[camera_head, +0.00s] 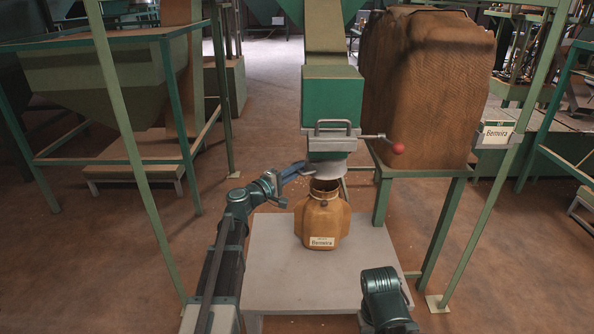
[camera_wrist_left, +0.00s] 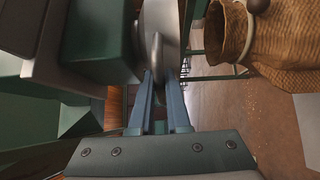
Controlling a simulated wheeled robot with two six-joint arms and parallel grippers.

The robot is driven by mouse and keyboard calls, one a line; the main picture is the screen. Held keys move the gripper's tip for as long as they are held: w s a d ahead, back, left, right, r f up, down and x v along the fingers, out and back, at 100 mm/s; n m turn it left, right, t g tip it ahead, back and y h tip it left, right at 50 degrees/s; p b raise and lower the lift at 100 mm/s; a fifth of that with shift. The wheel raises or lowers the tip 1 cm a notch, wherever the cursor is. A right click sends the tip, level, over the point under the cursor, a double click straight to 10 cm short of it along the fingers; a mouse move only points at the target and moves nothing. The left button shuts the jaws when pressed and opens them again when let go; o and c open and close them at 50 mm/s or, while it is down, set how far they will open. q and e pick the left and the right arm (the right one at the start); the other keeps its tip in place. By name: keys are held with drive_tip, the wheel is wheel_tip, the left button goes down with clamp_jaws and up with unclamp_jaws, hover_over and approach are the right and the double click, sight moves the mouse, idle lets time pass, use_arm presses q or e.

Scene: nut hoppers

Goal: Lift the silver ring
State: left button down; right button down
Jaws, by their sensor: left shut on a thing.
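The silver ring (camera_wrist_left: 157,52) shows in the left wrist view as a small upright loop against a silver collar. In the head view the silver collar (camera_head: 328,171) hangs under the green hopper outlet, just above the mouth of a brown jar (camera_head: 322,218). My left gripper (camera_head: 308,169) reaches in from the left at the collar. In the left wrist view its two blue fingers (camera_wrist_left: 160,88) are shut on the ring, which partly hides between them. My right arm shows at the bottom right of the head view, but its gripper does not.
The jar, labelled Berneira, stands on a pale low platform (camera_head: 270,265). A lever with a red knob (camera_head: 398,148) juts right from the green outlet box (camera_head: 332,100). A large brown sack (camera_head: 425,85) stands on a green frame at the right. Green posts flank the area.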

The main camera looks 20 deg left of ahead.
use_arm(q)
drive_tip(key=shift+w+r, duration=0.1)
drive_tip(key=shift+r, duration=0.05)
drive_tip(key=c, duration=0.9)
unclamp_jaws()
drive_tip(key=v, duration=1.4)
drive_tip(key=shift+d+b, duration=0.1)
drive_tip(key=shift+b, duration=0.2)
